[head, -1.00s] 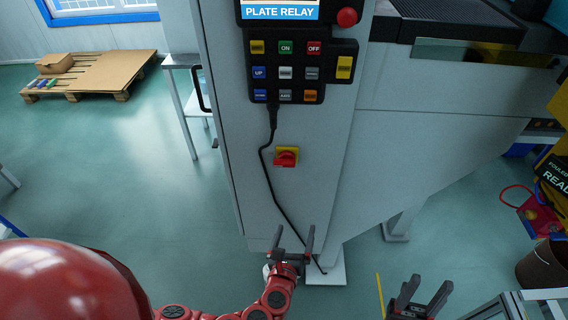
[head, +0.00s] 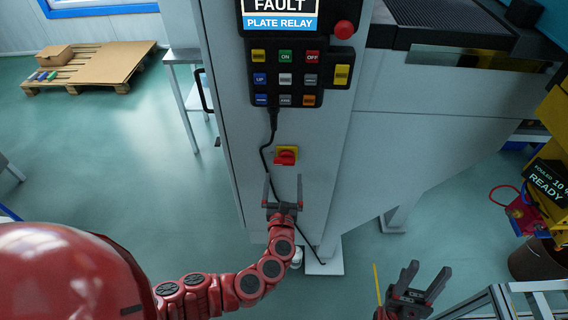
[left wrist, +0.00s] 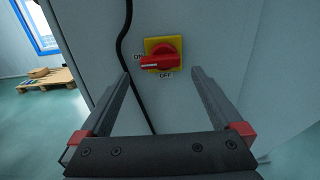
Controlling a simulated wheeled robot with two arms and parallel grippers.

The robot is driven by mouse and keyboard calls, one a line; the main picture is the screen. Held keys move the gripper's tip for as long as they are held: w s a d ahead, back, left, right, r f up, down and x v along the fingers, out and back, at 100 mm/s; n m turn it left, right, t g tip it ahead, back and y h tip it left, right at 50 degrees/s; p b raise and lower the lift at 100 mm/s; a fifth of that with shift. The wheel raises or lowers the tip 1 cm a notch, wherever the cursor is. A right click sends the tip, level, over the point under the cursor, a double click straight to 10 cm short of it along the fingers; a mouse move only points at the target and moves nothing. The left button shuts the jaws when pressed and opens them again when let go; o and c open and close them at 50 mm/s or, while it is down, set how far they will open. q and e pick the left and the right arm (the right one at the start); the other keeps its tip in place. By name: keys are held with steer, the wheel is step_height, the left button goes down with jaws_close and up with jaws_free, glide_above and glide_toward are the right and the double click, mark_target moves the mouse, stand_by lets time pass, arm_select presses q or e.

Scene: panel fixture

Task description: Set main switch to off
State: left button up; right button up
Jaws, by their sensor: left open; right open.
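The main switch is a red rotary knob (head: 287,157) on a yellow plate on the grey cabinet front. My left gripper (head: 284,190) is open and empty, just below the switch in the head view. In the left wrist view its fingers (left wrist: 160,80) stand on either side of the knob's lower area, apart from it. My right gripper (head: 421,276) is open and empty at the lower right, away from the cabinet.
A black cable (head: 265,160) runs down the cabinet just left of the switch. Above is a button panel (head: 296,78) with a red mushroom button (head: 344,29) and a "FAULT PLATE RELAY" screen (head: 280,15). A pallet (head: 95,67) lies on the floor at the left.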

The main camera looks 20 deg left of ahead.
mark_target(284, 164)
arm_select(q)
steer(key=shift+p+x, duration=0.4)
steer(key=shift+x, duration=2.35)
steer(key=c, duration=1.2)
